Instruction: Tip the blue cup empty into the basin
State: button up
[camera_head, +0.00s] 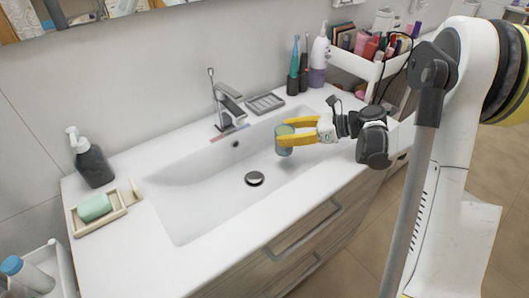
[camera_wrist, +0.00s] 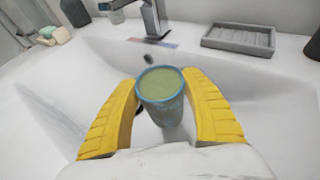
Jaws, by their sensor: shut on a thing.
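The blue cup (camera_head: 284,141) is held upright over the right part of the white basin (camera_head: 205,168). In the wrist view the cup (camera_wrist: 162,112) stands between the yellow fingers and greenish content shows inside its rim. My gripper (camera_head: 285,136) reaches in from the right and is shut on the cup; its fingers also show in the wrist view (camera_wrist: 162,95). The basin (camera_wrist: 95,92) lies below and around the cup. The cup's underside is hidden in the wrist view.
A faucet (camera_head: 226,105) stands behind the basin, with a grey soap tray (camera_head: 265,103) beside it. Toothbrushes (camera_head: 294,68) and a full white cart (camera_head: 355,66) are at the back right. A dark soap bottle (camera_head: 90,160) and green soap (camera_head: 95,207) are at left.

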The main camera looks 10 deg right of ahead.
jog(key=shift+w+d+f+n+g, duration=0.15)
jog(key=shift+d+f+n+g, duration=0.1)
jog(key=shift+d, duration=0.15)
jog(key=shift+w+d+f+n+g, duration=0.15)
jog(key=shift+d+n, duration=0.1)
jog(key=shift+d, duration=0.15)
jog(key=shift+s, duration=0.1)
jog(key=shift+s+a+r, duration=0.15)
jog(key=shift+a, duration=0.2)
jog(key=shift+a+n, duration=0.1)
jog(key=shift+n, duration=0.2)
